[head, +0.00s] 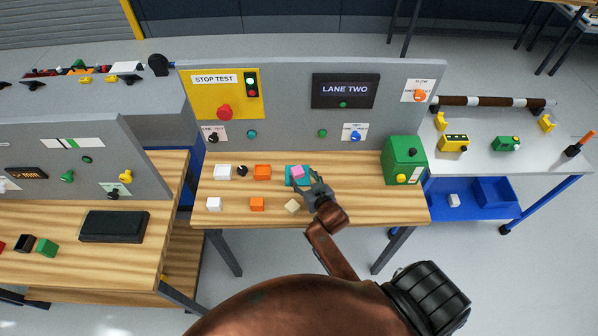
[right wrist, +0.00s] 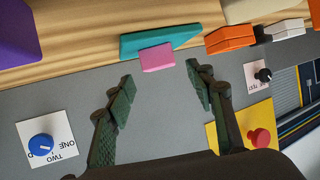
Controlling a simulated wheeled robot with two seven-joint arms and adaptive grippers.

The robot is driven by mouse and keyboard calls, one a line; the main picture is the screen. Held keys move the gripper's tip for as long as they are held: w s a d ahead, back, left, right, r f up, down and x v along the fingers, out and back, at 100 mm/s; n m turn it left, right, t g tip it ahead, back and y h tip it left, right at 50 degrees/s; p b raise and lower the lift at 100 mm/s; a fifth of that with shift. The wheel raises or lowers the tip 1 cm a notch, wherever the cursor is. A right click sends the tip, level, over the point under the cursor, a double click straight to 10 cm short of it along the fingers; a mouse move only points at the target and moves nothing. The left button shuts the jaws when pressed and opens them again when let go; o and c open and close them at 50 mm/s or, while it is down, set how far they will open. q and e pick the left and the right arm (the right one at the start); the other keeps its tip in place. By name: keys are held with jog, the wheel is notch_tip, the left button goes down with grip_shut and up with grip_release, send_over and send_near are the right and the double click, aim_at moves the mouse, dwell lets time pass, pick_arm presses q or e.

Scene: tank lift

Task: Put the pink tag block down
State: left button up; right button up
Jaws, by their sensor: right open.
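The pink tag block (head: 298,171) sits on a teal pad (head: 290,181) on the wooden table, in front of the grey panel. In the right wrist view the pink block (right wrist: 157,57) shows against the teal pad (right wrist: 136,44). My right gripper (head: 311,184) is open and close to the block on its near side. In the right wrist view its two fingers (right wrist: 160,75) are spread wide, with an empty gap between them and the block beyond their tips. The gripper hides part of the pad in the head view. My left gripper is not in view.
Orange pads (head: 262,172) and white pads (head: 222,172) lie left of the teal pad. A white block (head: 213,204), an orange block (head: 257,204) and a beige block (head: 292,206) lie nearer. A green box (head: 404,160) stands right. The grey panel (head: 290,122) rises behind.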

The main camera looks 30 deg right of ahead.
jog(key=v, duration=0.6)
jog(key=shift+s+a, duration=0.1)
dwell(1.0)
